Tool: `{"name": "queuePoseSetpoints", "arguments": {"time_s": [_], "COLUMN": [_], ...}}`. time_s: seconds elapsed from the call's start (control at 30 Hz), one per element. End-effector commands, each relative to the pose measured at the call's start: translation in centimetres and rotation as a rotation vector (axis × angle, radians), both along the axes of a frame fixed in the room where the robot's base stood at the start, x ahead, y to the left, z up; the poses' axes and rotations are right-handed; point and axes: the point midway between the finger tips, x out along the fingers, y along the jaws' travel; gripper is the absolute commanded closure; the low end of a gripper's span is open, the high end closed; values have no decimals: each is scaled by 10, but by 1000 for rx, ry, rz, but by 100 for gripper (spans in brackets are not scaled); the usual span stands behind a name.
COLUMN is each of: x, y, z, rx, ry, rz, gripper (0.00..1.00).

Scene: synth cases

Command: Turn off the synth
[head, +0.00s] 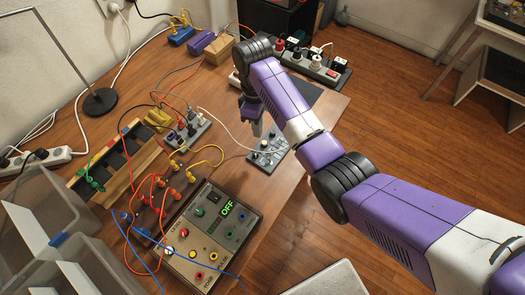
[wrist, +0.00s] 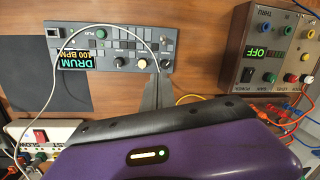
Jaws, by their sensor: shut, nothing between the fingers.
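A dark grey drum device (head: 268,147) with knobs and rows of small pads lies on the wooden table in the head view. In the wrist view the same device (wrist: 118,47) has a lit display reading "DRUM 100 BPM". A beige box (head: 205,235) with knobs and coloured sockets has a green display reading "OFF"; it also shows in the wrist view (wrist: 262,82). My gripper (head: 256,131) is shut and empty, pointing down by the drum device. In the wrist view its fingertips (wrist: 157,77) appear at the device's near edge; I cannot tell whether they touch.
Patch cables cross the table around the beige box. A wooden rack of modules (head: 117,165) and clear plastic bins (head: 40,225) stand at left. A power strip (head: 315,65) with plugs lies at the back.

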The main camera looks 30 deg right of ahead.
Motion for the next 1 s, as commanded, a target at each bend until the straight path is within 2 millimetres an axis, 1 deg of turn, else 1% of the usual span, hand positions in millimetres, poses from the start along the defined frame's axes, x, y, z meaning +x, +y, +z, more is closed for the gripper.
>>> {"name": "queuePoseSetpoints", "arguments": {"time_s": [0.03,0.1,0.17,0.57,0.67,0.83,1.0], "x": [-7,-14,-17,-18,-19,-25,-32], "y": [0,-1,-1,-1,-1,0,1], "z": [2,3,4,1,-8,-31,-60], "rx": [1,2,2,4,4,5,4], "ry": [28,55,69,68,69,71,72], "rz": [15,33,45,54,53,53,54], "gripper": [100,100,100,100,100,100,100]}}
